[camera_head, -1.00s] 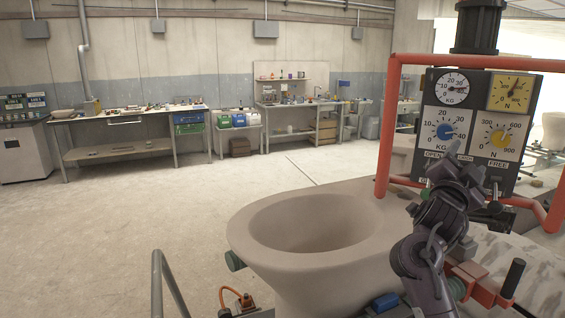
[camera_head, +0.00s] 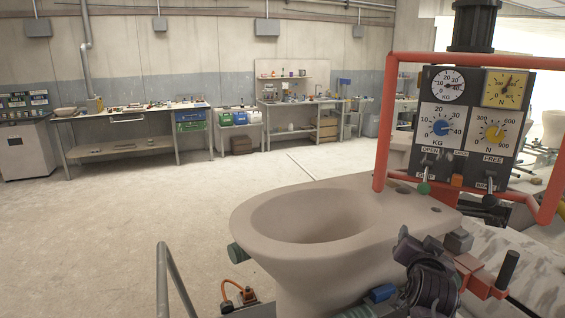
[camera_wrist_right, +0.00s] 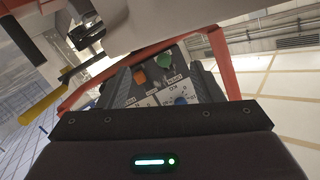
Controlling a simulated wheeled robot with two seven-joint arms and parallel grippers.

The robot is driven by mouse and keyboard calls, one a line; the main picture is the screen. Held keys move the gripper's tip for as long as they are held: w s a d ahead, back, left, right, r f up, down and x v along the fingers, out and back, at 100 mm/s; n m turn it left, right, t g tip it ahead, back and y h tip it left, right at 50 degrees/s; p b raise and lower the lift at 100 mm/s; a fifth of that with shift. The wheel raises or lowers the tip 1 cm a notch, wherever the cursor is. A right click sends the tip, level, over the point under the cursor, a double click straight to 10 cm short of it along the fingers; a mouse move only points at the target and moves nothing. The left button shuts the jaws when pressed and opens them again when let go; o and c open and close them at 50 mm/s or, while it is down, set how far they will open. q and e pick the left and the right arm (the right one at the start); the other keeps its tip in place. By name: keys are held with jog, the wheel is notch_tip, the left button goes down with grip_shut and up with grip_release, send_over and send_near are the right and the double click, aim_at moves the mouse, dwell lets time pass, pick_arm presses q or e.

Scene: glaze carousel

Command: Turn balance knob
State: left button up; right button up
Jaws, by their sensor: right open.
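The control panel (camera_head: 474,130) stands upright at the right in the head view. It carries a blue KG knob (camera_head: 441,127) and a yellow N knob (camera_head: 493,134), with two gauges above. No label reading "balance" is legible. Below the dials are a green-tipped lever (camera_head: 424,187), an orange button (camera_head: 457,181) and a dark lever (camera_head: 489,199). My right gripper (camera_head: 421,250) is below the panel, apart from the knobs; its fingertips are hard to make out. The right wrist view shows the panel tilted, with the blue knob (camera_wrist_right: 181,101) partly hidden by my gripper body. My left gripper is out of view.
A red tube frame (camera_head: 383,130) surrounds the panel. A beige ceramic bowl (camera_head: 300,262) stands left of my right gripper. A red clamp with a black handle (camera_head: 508,270) is to its right. Workbenches line the back wall, with open floor before them.

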jog(key=s+a+f+n+g+y, duration=0.35)
jog(key=s+a+f, duration=0.2)
jog(key=f, duration=0.45)
jog(key=s+a+f+n+g+y, duration=0.1)
jog(key=s+a+f+n+g, duration=0.2)
jog(key=s, duration=0.6)
jog(key=s+a+f+n+g+y, duration=0.1)
jog(key=s+f+n+g, duration=0.15)
jog(key=s+f, duration=0.45)
jog(key=s+a+f+n+g, duration=0.1)
jog(key=s+a+f+g, duration=0.15)
jog(key=s, duration=0.85)
notch_tip(320, 180, down, 27)
jog(key=g, duration=0.1)
jog(key=s+d+f+g, duration=0.1)
jog(key=s+d+f, duration=0.1)
jog(key=s+f, duration=0.8)
jog(key=s+d+f, duration=0.2)
jog(key=s+f, duration=0.8)
jog(key=f, duration=0.1)
jog(key=shift+s+d+n+g, duration=0.25)
jog(key=shift+s+n+g, duration=0.05)
jog(key=shift+n+g, duration=0.1)
